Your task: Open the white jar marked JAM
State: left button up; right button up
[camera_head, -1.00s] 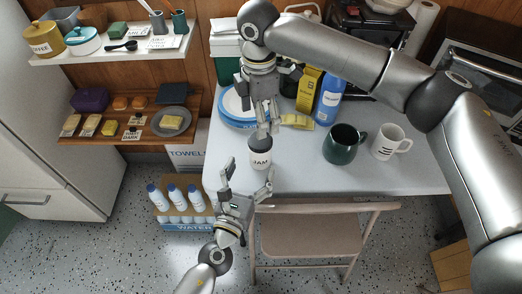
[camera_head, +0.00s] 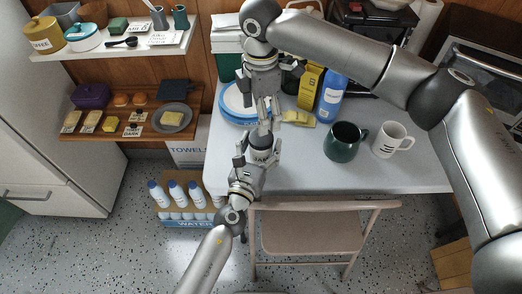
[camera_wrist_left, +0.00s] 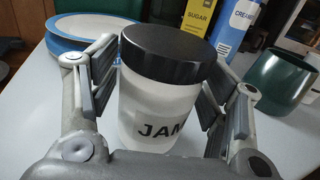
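The white jar marked JAM (camera_wrist_left: 158,112) stands upright on the table with its black lid (camera_wrist_left: 164,52) on. In the head view the jar's lid (camera_head: 262,141) shows just beyond my left gripper, and the label is partly covered. My left gripper (camera_head: 257,152) has its fingers on both sides of the jar's body. In the left wrist view its pads (camera_wrist_left: 161,88) are close to the jar, with slight gaps, and look open. My right gripper (camera_head: 265,117) points down just behind the lid, apart from it. Whether its fingers are parted is unclear.
A green mug (camera_head: 343,142) and a white mug (camera_head: 389,141) stand to the right. A folding chair (camera_head: 310,232) is at the table's front edge.

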aim_at(261, 149)
pick_arm(q)
grip_shut()
pick_arm(e)
jog(key=m, duration=1.4)
jog(key=shift+m, duration=0.3)
jog(key=m, duration=0.4)
jog(key=shift+a+m, duration=0.1)
jog(key=shift+m, duration=0.2)
jog(key=m, duration=1.5)
jog(key=shift+m, duration=0.3)
jog(key=m, duration=0.5)
jog(key=shift+r, duration=0.1)
jog(key=shift+f+m, duration=0.3)
jog(key=shift+f, duration=0.05)
notch_tip(261, 149, down, 7)
jog(key=shift+f, duration=0.2)
